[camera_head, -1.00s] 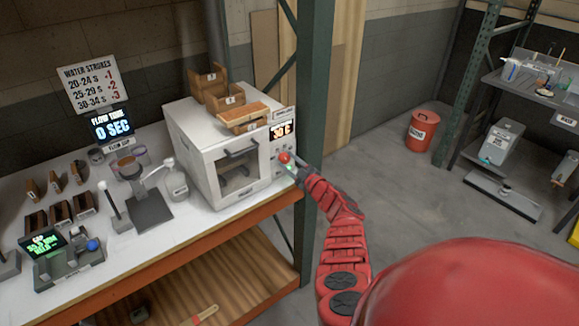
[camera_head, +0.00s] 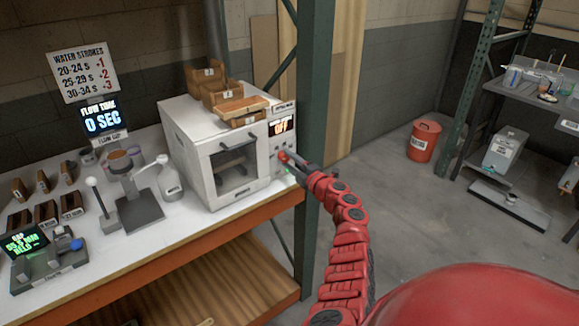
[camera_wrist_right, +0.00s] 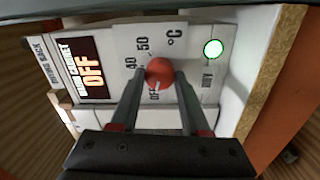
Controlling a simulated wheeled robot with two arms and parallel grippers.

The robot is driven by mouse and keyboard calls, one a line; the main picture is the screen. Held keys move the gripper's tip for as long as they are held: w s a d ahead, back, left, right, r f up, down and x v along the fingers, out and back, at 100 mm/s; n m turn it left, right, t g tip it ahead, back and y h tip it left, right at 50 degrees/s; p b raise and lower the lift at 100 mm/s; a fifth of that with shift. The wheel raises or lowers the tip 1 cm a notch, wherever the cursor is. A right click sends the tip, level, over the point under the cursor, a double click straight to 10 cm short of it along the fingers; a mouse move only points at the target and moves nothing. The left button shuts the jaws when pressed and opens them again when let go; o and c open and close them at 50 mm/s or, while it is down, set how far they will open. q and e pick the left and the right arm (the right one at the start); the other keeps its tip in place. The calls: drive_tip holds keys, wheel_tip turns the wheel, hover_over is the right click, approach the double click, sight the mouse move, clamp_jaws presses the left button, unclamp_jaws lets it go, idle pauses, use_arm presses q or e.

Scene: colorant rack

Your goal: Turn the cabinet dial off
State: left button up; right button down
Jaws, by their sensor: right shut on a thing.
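The white cabinet (camera_head: 200,150) stands at the right end of the bench, and its display (camera_head: 281,127) reads OFF. The display also reads OFF in the right wrist view (camera_wrist_right: 88,70). The red dial (camera_wrist_right: 159,72) is on the cabinet's front panel, beside the marks OFF, 40 and 50. My right gripper (camera_wrist_right: 155,75) is shut on the dial, one finger on each side of it. In the head view the right gripper (camera_head: 291,162) reaches the panel from the right. My left gripper is not in view.
A green post (camera_head: 312,120) rises just right of the cabinet, close to my right arm. A lit green-rimmed button (camera_wrist_right: 213,49) is near the dial. Wooden bins (camera_head: 222,92) sit on top of the cabinet. Open floor lies to the right, with a red bucket (camera_head: 423,140).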

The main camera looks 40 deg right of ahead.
drive_tip(key=shift+n, duration=0.3)
drive_tip(key=shift+c, duration=1.9)
unclamp_jaws()
drive_tip(key=shift+s+f, duration=0.1)
drive_tip(key=shift+s, duration=0.4)
drive_tip(key=s+b, duration=0.2)
drive_tip(key=s, duration=1.4)
drive_tip(key=shift+s+f, duration=0.15)
drive_tip(key=shift+s, duration=0.1)
drive_tip(key=shift+a, duration=0.1)
